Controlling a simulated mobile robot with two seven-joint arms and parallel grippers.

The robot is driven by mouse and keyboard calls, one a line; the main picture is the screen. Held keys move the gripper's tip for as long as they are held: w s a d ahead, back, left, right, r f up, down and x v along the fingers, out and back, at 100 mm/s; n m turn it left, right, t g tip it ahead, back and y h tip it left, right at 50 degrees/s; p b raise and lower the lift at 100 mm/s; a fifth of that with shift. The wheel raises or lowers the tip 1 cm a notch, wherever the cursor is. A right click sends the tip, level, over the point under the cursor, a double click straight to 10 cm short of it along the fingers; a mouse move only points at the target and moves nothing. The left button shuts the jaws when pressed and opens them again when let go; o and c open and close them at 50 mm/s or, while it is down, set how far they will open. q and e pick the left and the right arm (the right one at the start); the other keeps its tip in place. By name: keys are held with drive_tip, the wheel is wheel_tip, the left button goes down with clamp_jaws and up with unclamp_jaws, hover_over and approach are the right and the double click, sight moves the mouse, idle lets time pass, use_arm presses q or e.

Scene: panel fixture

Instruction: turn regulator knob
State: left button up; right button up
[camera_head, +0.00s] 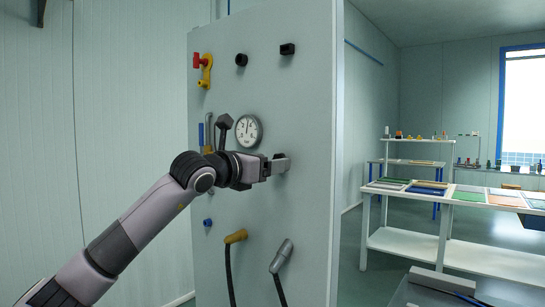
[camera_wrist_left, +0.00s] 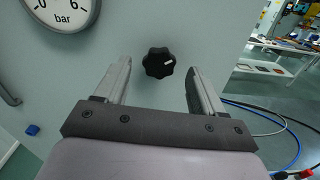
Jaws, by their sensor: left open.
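The regulator knob (camera_wrist_left: 158,62) is black and lobed, with a white mark on its face. In the left wrist view it sits on the pale panel, between the two finger tips of my left gripper (camera_wrist_left: 158,68). The fingers are open, with a gap on both sides of the knob; I cannot tell how far the tips stand from the panel. In the head view my left gripper (camera_head: 281,163) is at the panel's (camera_head: 308,215) right half and hides the knob. The bar gauge (camera_head: 248,131) is up and left of the gripper. My right gripper is not in view.
A red and yellow valve (camera_head: 203,68), a round black fitting (camera_head: 241,60) and a square black one (camera_head: 287,49) are higher on the panel. A yellow hose end (camera_head: 236,236) and a grey one (camera_head: 281,256) hang below my arm. White shelves (camera_head: 400,240) stand right, behind.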

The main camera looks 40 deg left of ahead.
use_arm(q)
drive_tip(key=shift+w, duration=1.05)
drive_tip(key=c, duration=1.1)
drive_tip(key=shift+o, duration=0.2)
drive_tip(key=shift+d+m, duration=0.1)
drive_tip(key=shift+m, duration=0.2)
